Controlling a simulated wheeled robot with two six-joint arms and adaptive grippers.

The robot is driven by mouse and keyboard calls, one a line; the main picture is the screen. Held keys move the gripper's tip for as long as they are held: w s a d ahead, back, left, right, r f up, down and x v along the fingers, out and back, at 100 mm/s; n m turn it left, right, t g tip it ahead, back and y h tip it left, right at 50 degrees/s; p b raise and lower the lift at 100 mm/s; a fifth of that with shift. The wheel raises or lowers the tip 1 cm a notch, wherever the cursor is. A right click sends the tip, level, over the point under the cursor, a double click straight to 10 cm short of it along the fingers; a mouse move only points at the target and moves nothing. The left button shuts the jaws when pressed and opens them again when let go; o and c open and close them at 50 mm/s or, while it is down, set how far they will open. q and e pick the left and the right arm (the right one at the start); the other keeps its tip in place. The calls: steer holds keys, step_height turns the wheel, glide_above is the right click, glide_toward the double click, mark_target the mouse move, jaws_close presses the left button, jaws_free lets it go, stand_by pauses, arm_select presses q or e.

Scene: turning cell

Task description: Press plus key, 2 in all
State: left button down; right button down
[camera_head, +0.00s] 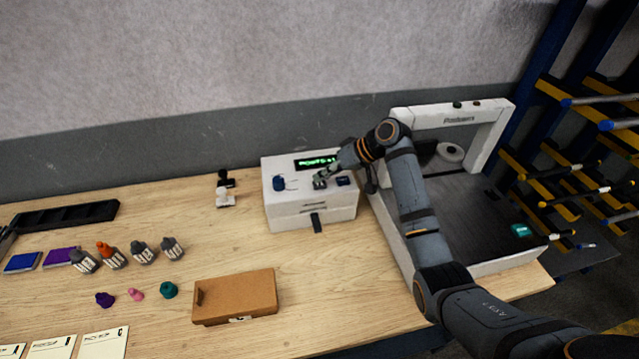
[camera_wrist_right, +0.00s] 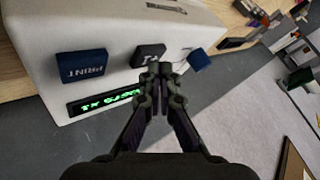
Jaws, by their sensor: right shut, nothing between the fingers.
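The white desk device (camera_head: 285,208) stands on the bench with a green lit display (camera_head: 316,162) on its top; its text is too small to read surely.
A white frame-like machine (camera_head: 402,240) stands right of the device, partly behind my right arm. A brown box (camera_head: 240,295), several small bottles (camera_head: 143,252), a stamp (camera_head: 225,197) and a black tray (camera_head: 65,216) are on the bench. Bare wood lies before the device.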

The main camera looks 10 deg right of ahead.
mark_target(323, 184)
steer(key=shift+f, duration=0.4)
stand_by(0.4)
steer(key=shift+r+p, duration=0.9)
steer(key=shift+p, duration=0.05)
step_height(323, 184, up, 5)
steer(key=p, duration=0.5)
steer(key=shift+r, duration=0.1)
stand_by(0.5)
